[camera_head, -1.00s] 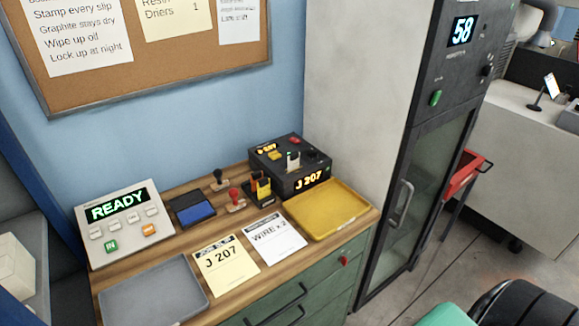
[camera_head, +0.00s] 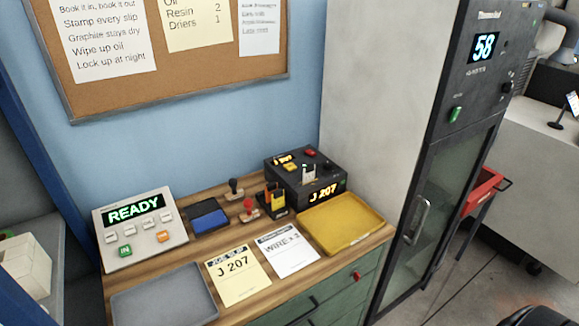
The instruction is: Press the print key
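A black box device (camera_head: 306,178) stands at the back right of the wooden bench top. Its front display reads J 207, and a small white slip stands up from its top. A yellow key (camera_head: 290,167) and a red key (camera_head: 310,153) are on its top. A pale terminal (camera_head: 138,228) at the left shows READY, with several white keys, a green IN key (camera_head: 125,251) and an orange key (camera_head: 164,237). Which key is the print key I cannot read. Neither of my grippers is in view.
In front lie a grey tray (camera_head: 165,296), a yellow J 207 slip (camera_head: 237,276), a white slip (camera_head: 288,253) and a yellow tray (camera_head: 341,224). Stamps and a blue ink pad (camera_head: 208,219) lie behind. A tall cabinet (camera_head: 440,160) showing 58 stands right.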

